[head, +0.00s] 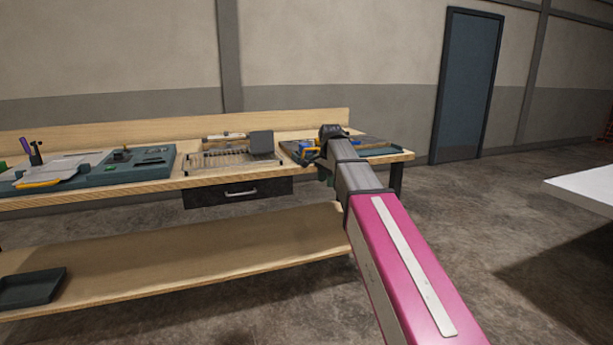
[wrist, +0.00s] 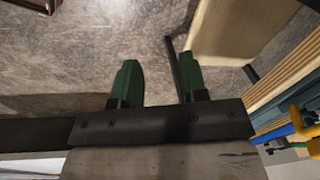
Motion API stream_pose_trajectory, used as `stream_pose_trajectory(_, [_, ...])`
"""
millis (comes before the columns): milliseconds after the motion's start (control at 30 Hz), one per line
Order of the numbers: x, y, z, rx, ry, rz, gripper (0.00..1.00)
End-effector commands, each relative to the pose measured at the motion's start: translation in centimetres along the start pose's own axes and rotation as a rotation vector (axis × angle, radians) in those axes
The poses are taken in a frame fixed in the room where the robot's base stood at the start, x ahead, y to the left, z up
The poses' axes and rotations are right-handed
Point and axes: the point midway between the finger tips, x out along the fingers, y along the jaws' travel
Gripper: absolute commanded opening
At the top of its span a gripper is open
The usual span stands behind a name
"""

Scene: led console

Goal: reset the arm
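My arm (head: 408,262), with a pink link and a grey forearm, reaches from the lower right of the head view toward the workbench's right part. My gripper's two green fingers show in the wrist view (wrist: 158,80). They stand well apart with only concrete floor visible between them, so the gripper is open and empty. In the head view the fingers are mostly hidden by the arm, near the bench's front edge.
The wooden workbench (head: 80,198) holds a teal tray (head: 125,165) on the left, a wire rack (head: 222,160) and another tray (head: 385,151) behind my wrist. Below are a dark drawer (head: 237,192) and a shelf (head: 200,255) with a dark bin (head: 32,286). A white table (head: 590,188) stands right.

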Motion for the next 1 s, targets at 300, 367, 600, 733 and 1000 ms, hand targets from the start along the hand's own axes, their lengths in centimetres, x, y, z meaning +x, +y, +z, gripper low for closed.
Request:
stream_pose_trajectory(300, [12.1,9.3,1.4,-0.263,-0.018,0.041,0.4])
stream_pose_trajectory(367, [14.0,11.1,1.7,-0.313,-0.023,0.048,0.4])
stream_pose_trajectory(600, [20.9,18.3,3.7,-0.513,-0.045,0.071,0.4])
stream_pose_trajectory(733, [24.0,22.4,5.2,-0.624,-0.058,0.081,0.4])
stream_pose_trajectory(1000, [28.6,29.4,8.0,-0.821,-0.088,0.095,0.4])
